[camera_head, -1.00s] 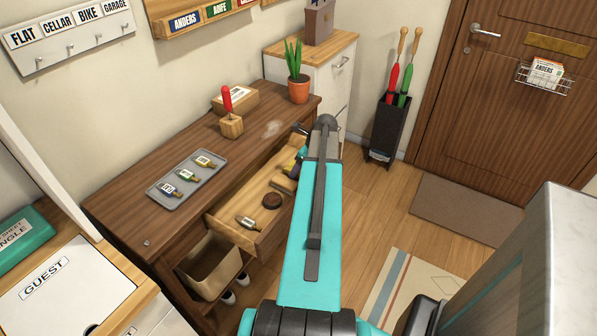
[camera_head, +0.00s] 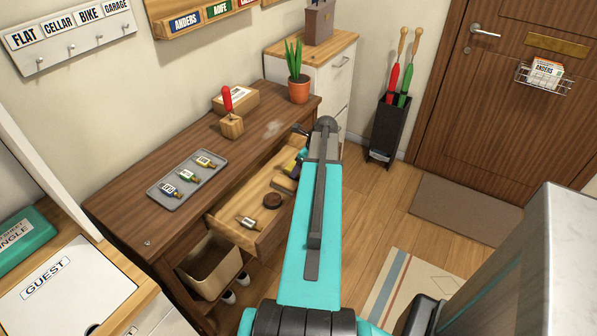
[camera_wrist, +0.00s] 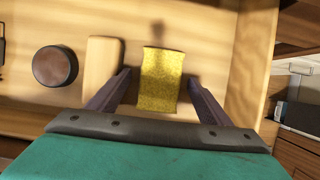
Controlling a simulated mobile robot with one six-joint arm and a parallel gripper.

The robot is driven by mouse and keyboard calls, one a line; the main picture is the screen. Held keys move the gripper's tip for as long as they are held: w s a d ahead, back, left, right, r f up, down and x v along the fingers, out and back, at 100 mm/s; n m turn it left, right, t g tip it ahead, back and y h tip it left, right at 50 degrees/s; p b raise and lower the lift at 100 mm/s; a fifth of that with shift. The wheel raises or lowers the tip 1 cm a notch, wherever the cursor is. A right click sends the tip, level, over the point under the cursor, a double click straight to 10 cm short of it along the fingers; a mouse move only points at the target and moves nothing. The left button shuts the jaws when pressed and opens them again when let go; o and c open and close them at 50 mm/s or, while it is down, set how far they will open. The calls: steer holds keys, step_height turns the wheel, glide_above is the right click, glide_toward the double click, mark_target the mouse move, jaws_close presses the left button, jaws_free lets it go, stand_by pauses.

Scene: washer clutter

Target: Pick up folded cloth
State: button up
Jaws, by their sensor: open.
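The folded cloth (camera_wrist: 162,80) is a small yellow, textured rectangle lying in the open wooden drawer in the wrist view. My gripper (camera_wrist: 157,76) is open, with one dark finger on each side of the cloth and a gap visible on both sides. I cannot tell how far the fingertips are above the drawer floor. In the head view, a small yellow patch of the cloth (camera_head: 290,167) shows beside my arm, which hides much of that end of the drawer.
The open drawer (camera_head: 222,224) holds a wooden block (camera_wrist: 103,65) just left of the cloth, a round dark tin (camera_wrist: 55,66) and a tagged key (camera_head: 249,222). The desk top (camera_head: 190,142) carries a grey key tray (camera_head: 166,197). A basket (camera_head: 208,270) stands below.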

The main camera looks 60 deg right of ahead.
steer(key=c, duration=1.1)
steer(key=shift+r, duration=0.15)
steer(key=shift+c, duration=0.2)
step_height(320, 180, up, 10)
steer(key=b, duration=0.1)
steer(key=shift+r, duration=0.1)
steer(key=o, duration=0.5)
steer(key=c, duration=0.4)
